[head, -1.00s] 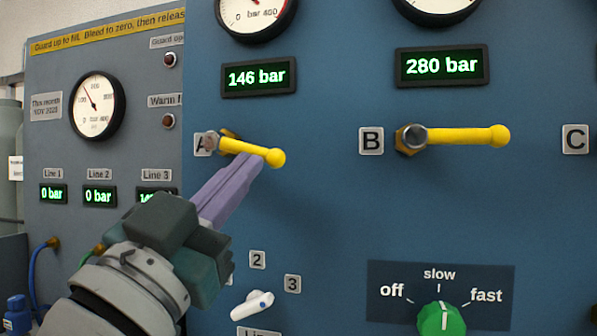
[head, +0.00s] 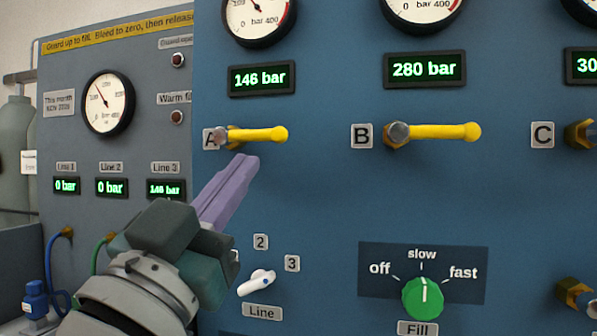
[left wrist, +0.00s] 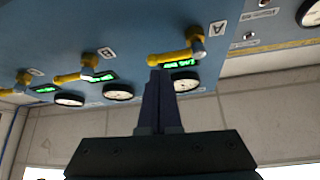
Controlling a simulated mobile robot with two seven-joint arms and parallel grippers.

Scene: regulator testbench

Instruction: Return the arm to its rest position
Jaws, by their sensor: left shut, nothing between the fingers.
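My left gripper (head: 246,163) is shut and empty, its purple fingers together. In the head view its tips are just below the yellow handle of valve A (head: 258,135), with a small gap in the picture. In the left wrist view the closed fingers (left wrist: 157,75) point at the panel, with valve A's handle (left wrist: 170,59) just beyond the tips. Handle A lies roughly level, pointing right. Valve B's yellow handle (head: 440,131) also lies level. My right gripper is not in view.
The blue panel carries a display reading 146 bar (head: 262,78), one reading 280 bar (head: 425,69), a green fill knob (head: 423,297) at slow and a white line selector (head: 257,282). Hoses (head: 50,265) hang at the left. The space between valve B and the fill knob is clear.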

